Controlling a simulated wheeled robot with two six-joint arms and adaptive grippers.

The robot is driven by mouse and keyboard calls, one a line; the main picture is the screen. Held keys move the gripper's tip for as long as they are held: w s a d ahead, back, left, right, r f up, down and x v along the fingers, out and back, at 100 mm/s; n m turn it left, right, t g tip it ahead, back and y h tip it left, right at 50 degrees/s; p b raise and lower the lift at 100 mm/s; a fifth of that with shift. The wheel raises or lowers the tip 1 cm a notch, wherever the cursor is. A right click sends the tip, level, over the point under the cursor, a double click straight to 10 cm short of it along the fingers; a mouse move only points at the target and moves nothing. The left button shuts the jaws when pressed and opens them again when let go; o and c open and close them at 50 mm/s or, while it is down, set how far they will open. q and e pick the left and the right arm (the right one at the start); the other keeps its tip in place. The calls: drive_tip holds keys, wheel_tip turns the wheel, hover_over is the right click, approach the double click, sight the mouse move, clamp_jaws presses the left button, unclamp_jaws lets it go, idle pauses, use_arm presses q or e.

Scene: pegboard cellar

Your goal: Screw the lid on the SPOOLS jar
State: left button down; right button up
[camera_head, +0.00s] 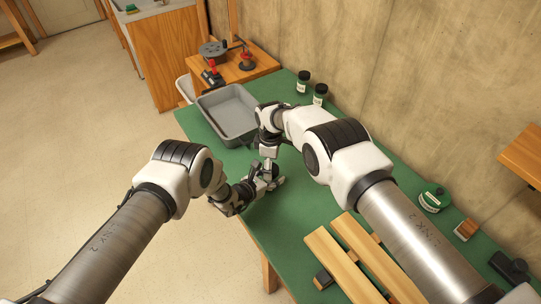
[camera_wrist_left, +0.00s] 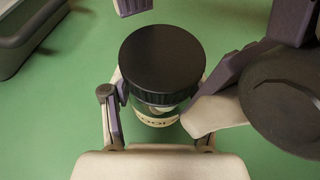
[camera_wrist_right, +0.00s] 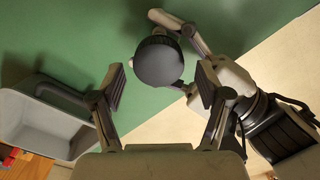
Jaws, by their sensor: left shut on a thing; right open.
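The SPOOLS jar (camera_wrist_left: 158,116) stands in the left wrist view with part of its label showing. The black lid (camera_wrist_left: 162,60) sits on top of it; how tightly it is screwed I cannot tell. My left gripper (camera_head: 266,182) is shut on the jar's body below the lid. My right gripper (camera_wrist_right: 160,84) is open above it. In the right wrist view the lid (camera_wrist_right: 158,61) lies beyond and roughly between its fingertips, and I see no finger clearly touching it. In the head view the grippers and the right arm hide most of the jar.
A grey tray (camera_head: 208,105) lies beyond the grippers. Two dark-lidded jars (camera_head: 303,82) (camera_head: 320,94) stand by the wall. Wooden slats (camera_head: 340,268), a round green-and-white item (camera_head: 435,201) and a brown block (camera_head: 467,230) lie at the near right. Green tabletop is free beside the jar.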

drive_tip(key=shift+f, duration=0.45)
drive_tip(key=c, duration=1.2)
drive_tip(key=m, duration=1.2)
drive_tip(key=o, duration=1.3)
drive_tip(key=shift+a, duration=0.1)
